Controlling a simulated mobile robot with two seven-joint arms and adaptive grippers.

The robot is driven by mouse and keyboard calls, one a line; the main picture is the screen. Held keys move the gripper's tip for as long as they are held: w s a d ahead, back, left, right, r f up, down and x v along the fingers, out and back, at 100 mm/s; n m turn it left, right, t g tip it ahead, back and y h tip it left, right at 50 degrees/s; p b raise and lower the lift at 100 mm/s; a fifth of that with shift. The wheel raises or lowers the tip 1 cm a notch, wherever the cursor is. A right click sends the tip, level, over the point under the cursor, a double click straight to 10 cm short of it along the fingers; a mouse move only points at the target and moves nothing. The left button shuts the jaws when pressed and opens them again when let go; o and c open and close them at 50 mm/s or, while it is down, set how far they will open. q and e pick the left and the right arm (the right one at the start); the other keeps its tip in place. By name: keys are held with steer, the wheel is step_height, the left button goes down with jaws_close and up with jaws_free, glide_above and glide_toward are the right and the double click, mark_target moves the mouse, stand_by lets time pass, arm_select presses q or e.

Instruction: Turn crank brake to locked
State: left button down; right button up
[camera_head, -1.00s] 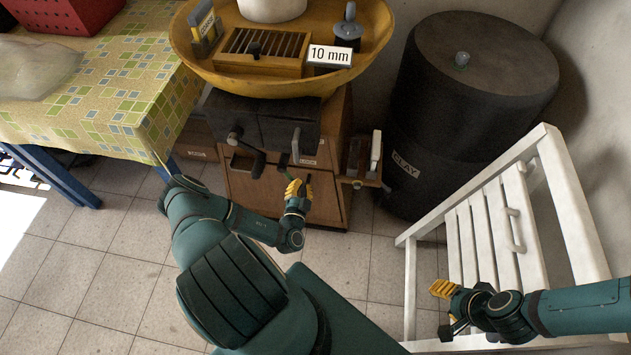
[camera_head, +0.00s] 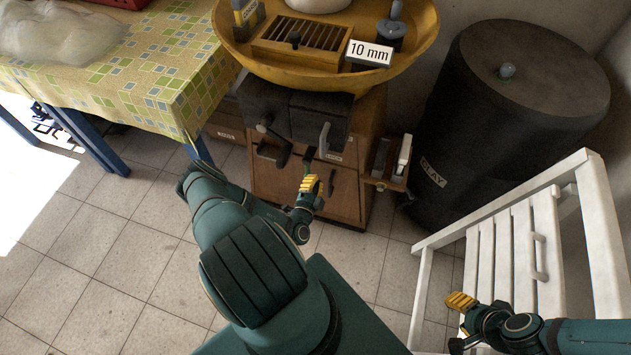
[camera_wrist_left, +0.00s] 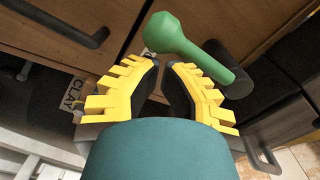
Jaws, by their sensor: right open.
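A dark crank unit (camera_head: 278,108) sits on the wooden cabinet under the yellow bowl, with a black crank handle (camera_head: 272,140) at its front left. A green club-shaped lever (camera_head: 309,156) hangs beside a small label that seems to read LOCK (camera_head: 335,157); it looks like the brake lever. My left gripper (camera_head: 310,182) is just below it. In the left wrist view the green lever (camera_wrist_left: 190,48) lies across, just beyond the yellow fingertips of my left gripper (camera_wrist_left: 165,66), not between them. Those tips show a narrow gap. My right gripper (camera_head: 454,322) is open and empty by the white chair.
The yellow bowl (camera_head: 255,75) holds a slotted wooden block and a 10 mm sign. A black CLAY barrel (camera_head: 500,120) stands right of the cabinet (camera_head: 275,192). The white slatted chair (camera_head: 590,215) is front right. A cloth-covered table (camera_head: 150,85) is at left.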

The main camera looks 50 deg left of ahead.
stand_by(0.3)
arm_select(q)
steer(key=v, duration=1.2)
